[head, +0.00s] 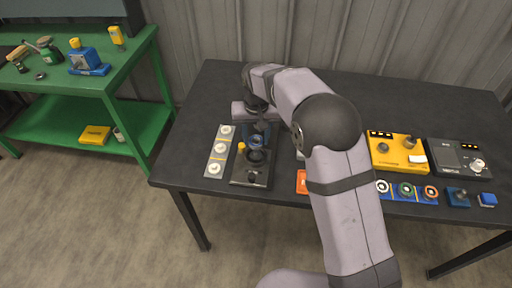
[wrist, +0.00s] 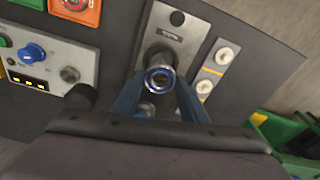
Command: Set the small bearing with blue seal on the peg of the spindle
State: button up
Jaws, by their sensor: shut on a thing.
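The small bearing with blue seal (wrist: 159,78) is between the two blue fingers of my gripper (wrist: 160,90), which is shut on it. In the wrist view the bearing lies in line with the dark round post of the spindle (wrist: 178,32), covering its peg. In the head view my gripper (head: 257,133) is low over the spindle's plate (head: 236,179), left of the table's middle. I cannot tell whether the bearing is around the peg or just above it.
A pale strip with several white round parts (head: 218,152) stands close left of the spindle. An orange piece (head: 302,182), a yellow box (head: 397,153), a dark box (head: 460,158) and a blue tray of ringed parts (head: 418,200) are to the right. A green bench (head: 135,125) stands at left.

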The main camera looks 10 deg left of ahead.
notch_tip(320, 180, up, 10)
jog(key=s+d+p, duration=0.2)
jog(key=w+d+p, duration=0.5)
jog(key=w+d, duration=0.2)
jog(key=d, duration=0.3)
jog(key=w+d+f+b, duration=0.1)
jog(key=w+d+f, duration=0.4)
jog(key=d+f, duration=0.1)
jog(key=shift+w+d, duration=0.25)
jog(key=shift+d, duration=0.5)
jog(key=shift+f, duration=0.2)
jog(key=shift+f+b, duration=2.2)
jog(key=shift+f, duration=0.2)
jog(key=shift+f, duration=0.55)
jog(key=shift+f, duration=0.35)
